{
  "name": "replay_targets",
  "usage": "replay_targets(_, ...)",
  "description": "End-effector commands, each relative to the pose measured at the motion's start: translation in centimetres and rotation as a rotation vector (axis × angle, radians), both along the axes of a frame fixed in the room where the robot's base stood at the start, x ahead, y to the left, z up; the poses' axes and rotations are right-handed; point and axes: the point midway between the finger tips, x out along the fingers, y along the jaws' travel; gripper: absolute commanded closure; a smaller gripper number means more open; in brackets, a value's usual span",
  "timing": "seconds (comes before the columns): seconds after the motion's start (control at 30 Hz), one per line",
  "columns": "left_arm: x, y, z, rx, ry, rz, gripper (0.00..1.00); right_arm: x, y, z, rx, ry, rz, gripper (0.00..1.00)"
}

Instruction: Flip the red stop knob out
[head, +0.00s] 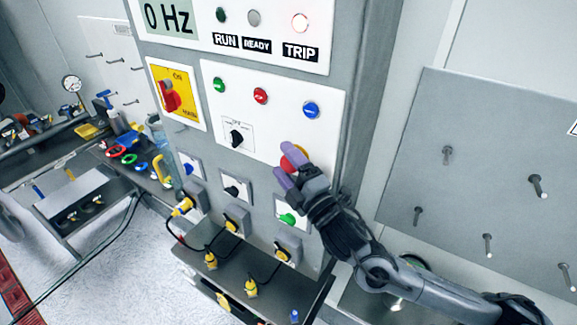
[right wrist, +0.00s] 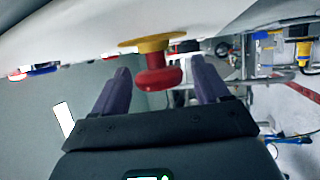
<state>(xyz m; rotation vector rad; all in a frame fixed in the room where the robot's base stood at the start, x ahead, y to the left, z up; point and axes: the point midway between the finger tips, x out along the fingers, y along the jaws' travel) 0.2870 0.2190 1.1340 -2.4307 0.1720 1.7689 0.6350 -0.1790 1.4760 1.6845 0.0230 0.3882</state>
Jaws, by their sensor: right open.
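The red stop knob (right wrist: 157,72) is a red mushroom button on a yellow collar (right wrist: 152,43), fixed to the white panel (head: 262,130) of the grey cabinet. In the head view the knob (head: 293,160) is partly covered by my right gripper (head: 285,165). In the right wrist view my right gripper (right wrist: 157,90) is open, with one purple finger on each side of the knob. The fingers stand apart from the knob's sides, with gaps showing. My left gripper is not in view.
Green, red and blue buttons (head: 261,96) and a black selector (head: 236,136) sit on the same panel. A yellow plate with a red main switch (head: 169,95) is at left. A shelf (head: 215,265) juts out below.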

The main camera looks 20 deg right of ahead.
Motion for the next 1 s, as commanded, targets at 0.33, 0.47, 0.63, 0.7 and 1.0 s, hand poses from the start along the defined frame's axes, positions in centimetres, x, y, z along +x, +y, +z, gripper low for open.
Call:
replay_targets(0.33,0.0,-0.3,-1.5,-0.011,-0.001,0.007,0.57,-2.9,-0.7,-1.2,-0.003,0.001,0.001,0.25)
replay_targets(0.47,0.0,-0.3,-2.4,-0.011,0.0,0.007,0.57,-5.1,-1.3,-1.8,-0.002,0.003,0.0,0.25)
replay_targets(0.63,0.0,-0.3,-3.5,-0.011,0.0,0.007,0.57,-7.7,-1.9,-2.4,-0.002,0.002,0.001,0.25)
replay_targets(0.7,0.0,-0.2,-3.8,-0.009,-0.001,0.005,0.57,-8.5,-2.2,-2.5,-0.001,0.002,0.0,0.25)
replay_targets(1.0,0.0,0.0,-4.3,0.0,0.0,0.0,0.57,-10.2,-2.6,-2.6,-0.001,0.0,0.001,0.25)
